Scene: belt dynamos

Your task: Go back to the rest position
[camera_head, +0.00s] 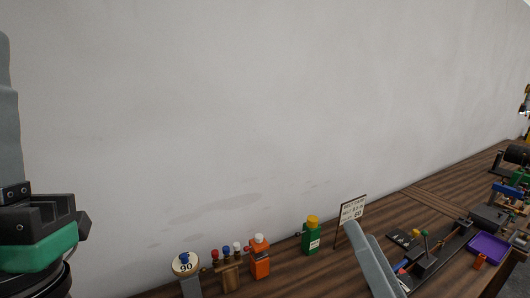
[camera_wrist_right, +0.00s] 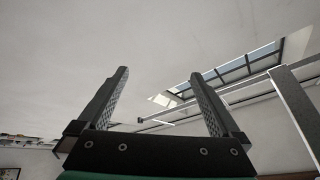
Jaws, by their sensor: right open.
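My right gripper (camera_wrist_right: 159,72) is open in the right wrist view. Its two dark, ridged fingers stand apart with nothing between them. In the head view, a gripper with a black body and a green band, which I take to be the right one (camera_head: 8,110), stands upright at the left edge, partly cut off by the frame. It is clear of the objects on the workbench (camera_head: 405,210). I do not see my left gripper.
On the bench stand a round "90" sign (camera_head: 186,264), a rack with coloured knobs (camera_head: 229,274), an orange bottle (camera_head: 260,262), a green bottle (camera_head: 312,238) and a small sign (camera_head: 352,210). A black fixture (camera_head: 440,252) and purple tray (camera_head: 488,246) lie right.

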